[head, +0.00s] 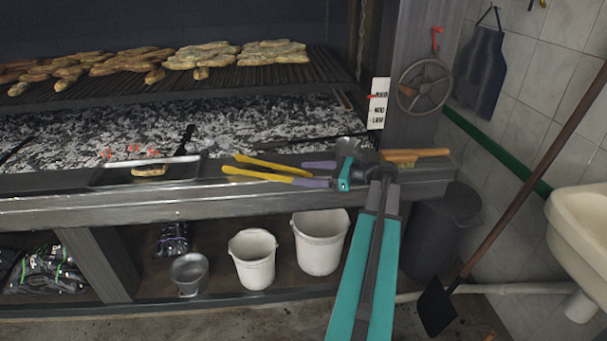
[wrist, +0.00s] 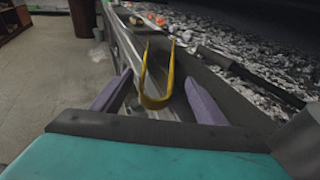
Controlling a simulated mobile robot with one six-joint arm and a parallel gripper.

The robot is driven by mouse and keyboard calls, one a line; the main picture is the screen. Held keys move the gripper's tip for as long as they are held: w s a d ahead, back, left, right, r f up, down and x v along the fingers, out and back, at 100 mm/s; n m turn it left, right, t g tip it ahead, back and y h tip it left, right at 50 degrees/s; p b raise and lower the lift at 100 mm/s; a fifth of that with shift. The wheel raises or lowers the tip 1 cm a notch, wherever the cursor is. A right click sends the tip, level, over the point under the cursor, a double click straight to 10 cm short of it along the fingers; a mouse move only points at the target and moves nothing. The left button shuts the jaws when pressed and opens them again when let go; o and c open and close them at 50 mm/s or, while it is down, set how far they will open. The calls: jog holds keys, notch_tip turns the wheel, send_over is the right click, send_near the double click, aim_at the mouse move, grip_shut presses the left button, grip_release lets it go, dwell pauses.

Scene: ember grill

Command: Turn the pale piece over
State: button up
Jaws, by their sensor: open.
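A small pale-golden piece (head: 150,171) lies at the front of a shallow metal tray (head: 108,177) on the grill's front ledge. Several longer browned pieces (head: 205,55) lie on the raised grate; some look pale on top. I cannot tell which one is meant. Yellow tongs (head: 262,175) lie along the ledge right of the tray, arms pointing left. My gripper (head: 303,173) is open at their bent end. In the wrist view the tongs' U-bend (wrist: 155,102) shows between my purple fingers (wrist: 158,88), with a gap on each side.
A bed of grey coals (head: 250,120) lies behind the ledge, with glowing embers (head: 135,153) behind the tray. A dark-handled tool (head: 187,138) leans by the tray. A wooden-handled brush (head: 412,154) lies right of my gripper. White buckets (head: 253,260) stand below.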

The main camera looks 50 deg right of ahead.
jog(key=v, duration=1.2)
jog(key=shift+s+d+r, duration=0.1)
jog(key=shift+c, duration=0.4)
dwell(0.6)
